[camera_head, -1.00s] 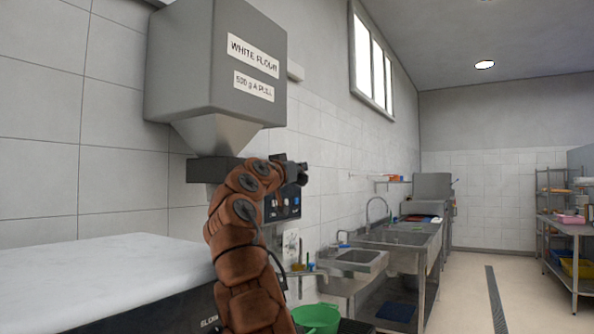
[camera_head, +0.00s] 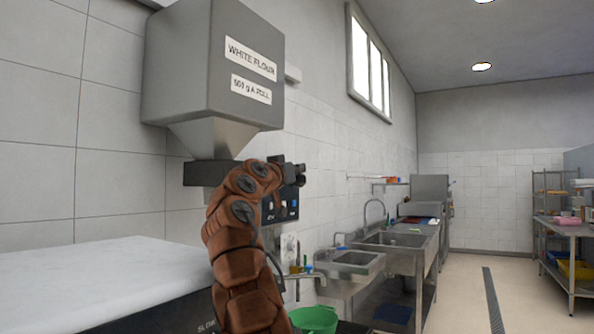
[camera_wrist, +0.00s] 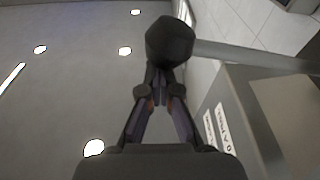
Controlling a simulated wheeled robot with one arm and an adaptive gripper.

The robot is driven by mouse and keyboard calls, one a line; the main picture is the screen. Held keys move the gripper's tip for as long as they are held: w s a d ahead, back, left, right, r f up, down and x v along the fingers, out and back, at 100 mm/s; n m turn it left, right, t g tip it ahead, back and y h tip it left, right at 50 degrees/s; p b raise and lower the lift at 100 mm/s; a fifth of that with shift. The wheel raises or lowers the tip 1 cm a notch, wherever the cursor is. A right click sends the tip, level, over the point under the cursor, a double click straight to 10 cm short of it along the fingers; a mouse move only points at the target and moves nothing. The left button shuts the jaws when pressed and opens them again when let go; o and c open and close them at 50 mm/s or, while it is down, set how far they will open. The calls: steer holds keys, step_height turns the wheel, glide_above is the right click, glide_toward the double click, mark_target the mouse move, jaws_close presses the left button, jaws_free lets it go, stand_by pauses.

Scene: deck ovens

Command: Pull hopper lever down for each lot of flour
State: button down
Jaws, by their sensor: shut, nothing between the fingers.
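The grey flour hopper (camera_head: 205,75), labelled white flour, hangs on the tiled wall above a dark outlet block (camera_head: 205,173). My gripper (camera_head: 298,174) is in front of and just right of the hopper's lower part. In the wrist view my gripper (camera_wrist: 163,76) points upward with its fingers closed together and empty. A black ball knob (camera_wrist: 170,42) on a grey lever rod (camera_wrist: 250,56) appears right at the fingertips; whether they touch I cannot tell. The hopper (camera_wrist: 240,95) is at the right there. The lever is not discernible in the head view.
A green bowl (camera_head: 316,318) stands low beside my arm. A white-topped counter (camera_head: 90,280) fills the lower left. A dark control panel (camera_head: 288,206) is partly behind my arm. Sinks (camera_head: 352,262) line the wall beyond; the floor on the right is open.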

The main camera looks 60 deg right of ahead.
steer(key=shift+d+r+p, duration=0.15)
steer(key=shift+r+p, duration=0.6)
steer(key=shift+r, duration=0.05)
steer(key=shift+d+r+p, duration=0.1)
steer(key=shift+r+p, duration=0.6)
steer(key=shift+r, duration=0.1)
steer(key=a+f+b, duration=0.1)
steer(key=a+b, duration=0.5)
steer(key=a, duration=0.4)
steer(key=shift+s+f, duration=0.25)
steer(key=shift+f, duration=0.1)
